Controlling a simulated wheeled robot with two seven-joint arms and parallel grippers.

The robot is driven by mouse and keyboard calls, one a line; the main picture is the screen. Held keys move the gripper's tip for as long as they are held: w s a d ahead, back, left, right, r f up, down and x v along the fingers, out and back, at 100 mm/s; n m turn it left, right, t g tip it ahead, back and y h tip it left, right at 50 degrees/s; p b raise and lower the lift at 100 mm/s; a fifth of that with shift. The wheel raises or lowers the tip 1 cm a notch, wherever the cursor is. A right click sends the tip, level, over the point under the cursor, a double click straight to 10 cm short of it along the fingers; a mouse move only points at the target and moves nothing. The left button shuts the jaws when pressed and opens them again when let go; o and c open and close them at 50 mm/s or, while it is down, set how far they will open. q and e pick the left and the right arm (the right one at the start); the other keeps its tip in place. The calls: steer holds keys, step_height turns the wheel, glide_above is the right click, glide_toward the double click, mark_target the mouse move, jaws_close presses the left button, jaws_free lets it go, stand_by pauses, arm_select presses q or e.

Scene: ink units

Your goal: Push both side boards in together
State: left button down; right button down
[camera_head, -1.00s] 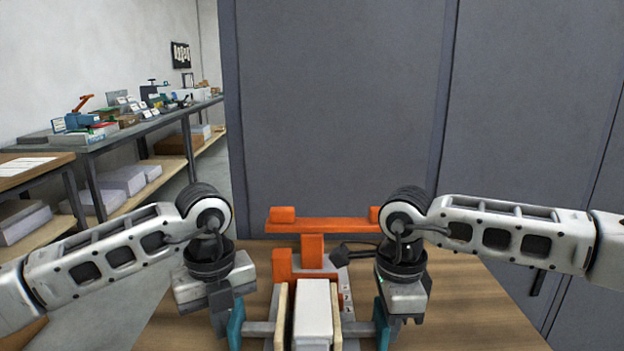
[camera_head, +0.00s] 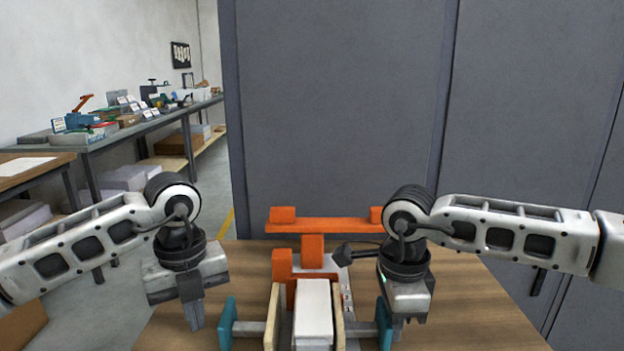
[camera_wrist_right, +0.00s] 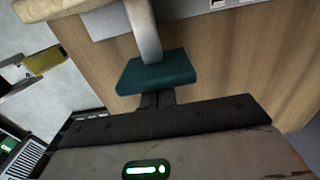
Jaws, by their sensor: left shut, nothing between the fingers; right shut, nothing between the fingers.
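Two tan side boards stand upright on either side of a white block (camera_head: 313,315). A gap shows between the left board (camera_head: 273,316) and the block; the right board (camera_head: 339,316) is close beside it. Each board has a grey rod leading out to a teal pad.
An orange crossbar frame (camera_head: 312,245) stands behind the block, with a dark-ended lever (camera_head: 350,254) beside it. The wooden tabletop (camera_head: 475,315) is clear at the right. Grey panels (camera_head: 340,110) stand behind the table. A cluttered shelf (camera_head: 140,130) is at the back left.

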steer(key=shift+d+r, duration=0.3)
steer(key=shift+d, duration=0.5)
steer(key=shift+d+r, duration=0.35)
steer(key=shift+d, duration=0.4)
steer(key=shift+d+r, duration=0.3)
steer(key=shift+d, duration=0.5)
